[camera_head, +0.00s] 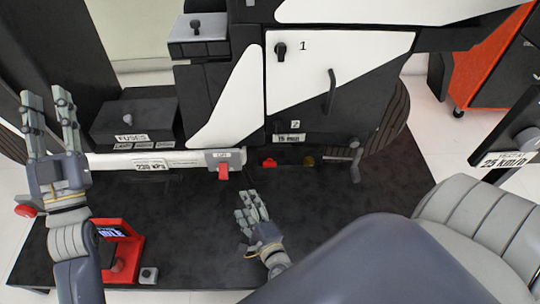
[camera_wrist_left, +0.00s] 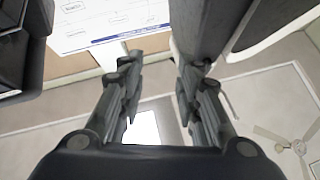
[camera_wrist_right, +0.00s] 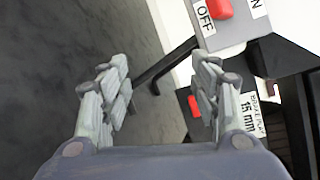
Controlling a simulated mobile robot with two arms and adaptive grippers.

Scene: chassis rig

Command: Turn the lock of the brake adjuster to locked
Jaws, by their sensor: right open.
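The brake adjuster is a dark block low on the rig with a label (camera_head: 290,138) reading 15 mm. A small red part (camera_head: 269,162), perhaps its lock, and a brass knob (camera_head: 308,160) show below the label. In the right wrist view, the red part (camera_wrist_right: 195,106) sits beside the "BRAKE PLAY 15 mm" label (camera_wrist_right: 254,114). I cannot read the lock's position. My right gripper (camera_head: 245,203) is open and empty, in front of and below the adjuster, apart from it. My left gripper (camera_head: 48,110) is open and empty at far left, fingers pointing up.
An ON/OFF box (camera_head: 219,158) with a red switch sits left of the adjuster. A grey T-shaped handle (camera_head: 355,150) stands to its right. A red-framed display (camera_head: 122,248) is at lower left, a grey seat (camera_head: 480,220) at right. The dark mat (camera_head: 190,215) is mostly clear.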

